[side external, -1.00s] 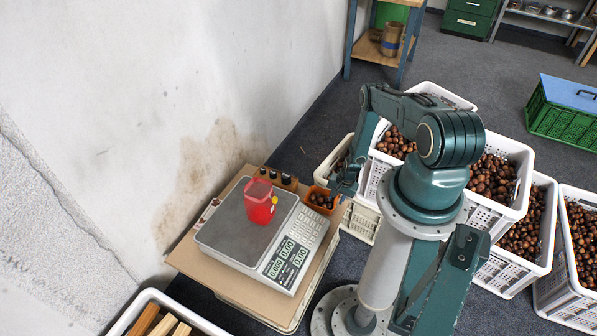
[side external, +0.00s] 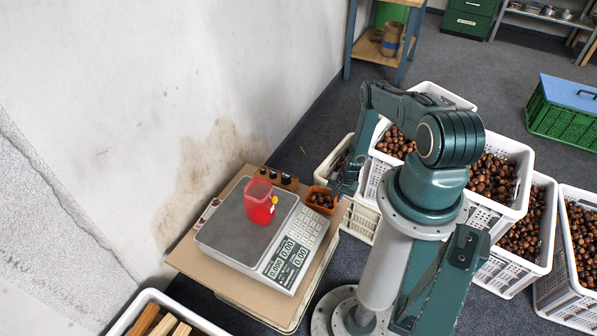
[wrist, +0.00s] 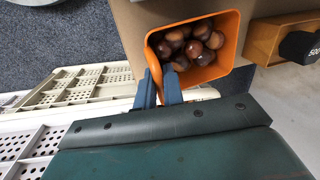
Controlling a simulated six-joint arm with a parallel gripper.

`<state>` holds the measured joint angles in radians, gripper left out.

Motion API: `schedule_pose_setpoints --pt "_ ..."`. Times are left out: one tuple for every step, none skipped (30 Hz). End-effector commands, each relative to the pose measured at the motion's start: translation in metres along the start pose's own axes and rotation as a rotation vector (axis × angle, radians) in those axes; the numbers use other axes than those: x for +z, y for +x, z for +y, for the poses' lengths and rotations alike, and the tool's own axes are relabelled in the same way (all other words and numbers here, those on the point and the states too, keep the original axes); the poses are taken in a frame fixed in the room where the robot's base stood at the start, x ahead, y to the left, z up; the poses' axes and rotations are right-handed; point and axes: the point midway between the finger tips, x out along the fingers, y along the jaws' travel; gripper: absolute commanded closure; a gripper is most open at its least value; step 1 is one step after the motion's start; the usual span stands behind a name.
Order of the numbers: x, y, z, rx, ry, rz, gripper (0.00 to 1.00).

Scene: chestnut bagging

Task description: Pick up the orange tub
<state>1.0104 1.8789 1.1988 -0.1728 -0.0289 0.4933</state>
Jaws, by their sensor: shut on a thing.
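The orange tub (side external: 313,207) stands beside the scale on the cardboard-topped surface and holds several chestnuts. In the wrist view the tub (wrist: 229,45) has its open top towards me, with the chestnuts heaped inside. My gripper (wrist: 159,88) has two blue fingers close together at the tub's near corner, shut on its orange edge or handle; which part is hard to tell. In the side view my gripper (side external: 338,191) is at the tub's right side, partly hidden by my wrist. I cannot tell whether the tub is clear of the surface.
A scale (side external: 231,222) carries a red cup (side external: 260,203). A wooden block with dark weights (side external: 276,178) stands behind the tub; a block also shows in the wrist view (wrist: 264,40). White crates of chestnuts (side external: 512,151) fill the right. Wall at left.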

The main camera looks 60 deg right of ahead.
Motion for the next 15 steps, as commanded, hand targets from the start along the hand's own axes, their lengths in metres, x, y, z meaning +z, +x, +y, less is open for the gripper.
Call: schedule_pose_setpoints --pt "-0.001 -0.004 -0.002 -0.002 0.0 0.002 1.0" --pt "-0.001 -0.005 -0.002 -0.002 0.0 0.002 1.0" --pt "-0.002 -0.008 -0.003 -0.002 0.0 0.002 1.0" --pt "-0.001 -0.01 -0.003 -0.002 0.0 0.002 1.0" --pt "-0.001 -0.013 -0.003 -0.001 0.0 0.001 1.0" --pt "-0.002 -0.016 -0.004 -0.002 0.0 0.002 1.0" --pt "-0.001 -0.019 -0.005 -0.001 0.0 0.001 1.0" --pt "-0.001 -0.022 -0.005 -0.001 0.0 0.001 1.0" --pt "-0.002 -0.027 -0.006 -0.002 0.0 0.002 1.0" --pt "-0.002 -0.031 -0.007 -0.002 0.0 0.002 1.0" --pt "-0.002 -0.035 -0.008 -0.002 0.0 0.002 1.0" --pt "-0.002 -0.041 -0.009 -0.002 0.0 0.003 1.0" --pt "-0.002 -0.045 -0.01 -0.002 0.0 0.002 1.0" --pt "-0.002 -0.05 -0.011 -0.002 0.0 0.002 1.0" --pt "-0.001 -0.057 -0.012 -0.002 0.0 0.002 1.0"
